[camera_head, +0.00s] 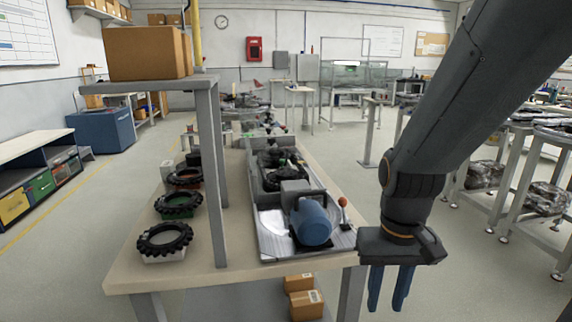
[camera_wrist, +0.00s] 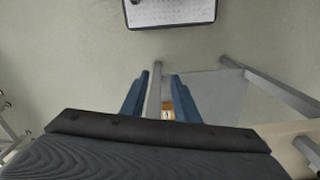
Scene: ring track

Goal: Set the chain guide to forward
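A lever with a red ball knob (camera_head: 342,202) stands at the right front of a grey machine tray (camera_head: 270,233) on the workbench. I cannot tell for sure whether this lever is the chain guide. A blue cylindrical motor (camera_head: 312,222) sits in the tray just left of the lever. My gripper (camera_head: 389,288) points down to the right of the bench's front corner, lower than the lever and apart from it. Its blue fingers are spread with nothing between them. In the wrist view the open gripper (camera_wrist: 158,95) shows floor, a metal leg and a box beyond it.
Several black ring tracks (camera_head: 165,240) lie along the bench's left side. A shelf post (camera_head: 213,170) rises from the bench and bears a cardboard box (camera_head: 145,53). Cardboard boxes (camera_head: 306,304) lie under the bench. Other stands (camera_head: 515,175) are at right, with open floor between.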

